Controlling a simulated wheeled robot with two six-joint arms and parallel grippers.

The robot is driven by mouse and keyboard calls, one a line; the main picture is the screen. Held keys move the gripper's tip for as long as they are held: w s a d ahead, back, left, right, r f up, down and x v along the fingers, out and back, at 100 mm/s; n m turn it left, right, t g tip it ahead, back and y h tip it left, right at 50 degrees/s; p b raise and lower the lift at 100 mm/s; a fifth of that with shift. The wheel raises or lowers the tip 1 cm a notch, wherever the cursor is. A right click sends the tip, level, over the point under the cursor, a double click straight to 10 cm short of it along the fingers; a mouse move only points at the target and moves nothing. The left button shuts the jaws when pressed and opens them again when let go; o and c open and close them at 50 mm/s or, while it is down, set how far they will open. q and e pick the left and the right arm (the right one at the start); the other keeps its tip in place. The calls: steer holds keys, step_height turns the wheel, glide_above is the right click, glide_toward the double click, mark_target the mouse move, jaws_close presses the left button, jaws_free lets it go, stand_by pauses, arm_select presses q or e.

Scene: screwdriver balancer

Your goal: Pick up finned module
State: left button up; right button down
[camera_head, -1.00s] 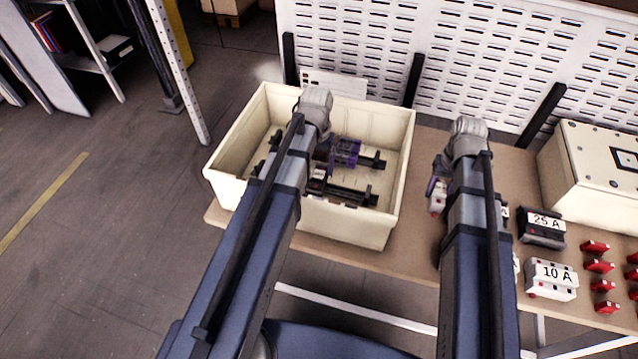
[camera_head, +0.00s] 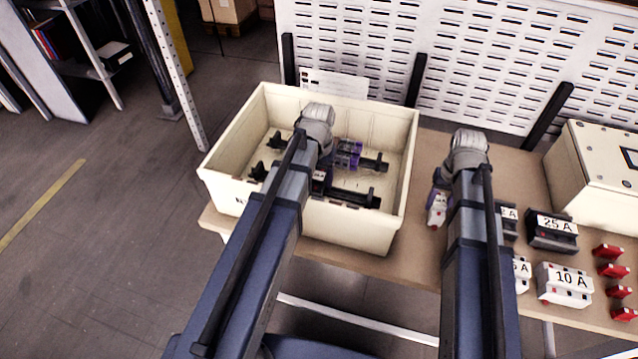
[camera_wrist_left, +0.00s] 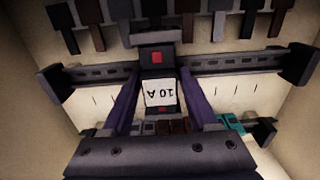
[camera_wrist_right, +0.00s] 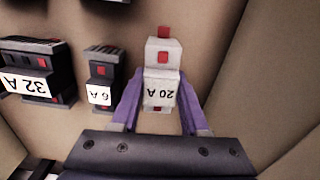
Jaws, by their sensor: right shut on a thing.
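A dark module (camera_wrist_left: 160,92) with a "10 A" label sits at the rail in the left wrist view. My left gripper (camera_wrist_left: 160,78) has its purple fingers on either side of it, apart from its sides, so the gripper looks open. In the head view my left gripper reaches into the cream bin (camera_head: 225,190), mostly hidden by my arm. My right gripper (camera_wrist_right: 160,82) is shut on a pale "20 A" module (camera_wrist_right: 161,62) above the table; this module also shows in the head view (camera_head: 437,210).
Two dark rails (camera_head: 345,195) lie in the bin, whose walls stand close around my left gripper. "32 A" (camera_wrist_right: 35,75) and "6 A" (camera_wrist_right: 103,75) modules are near my right gripper. A "25 A" module (camera_head: 552,232), a "10 A" module (camera_head: 565,283) and red parts (camera_head: 608,251) stand at right.

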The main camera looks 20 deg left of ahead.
mark_target(319, 175)
arm_select(q)
jaws_close()
stand_by(0.4)
stand_by(0.4)
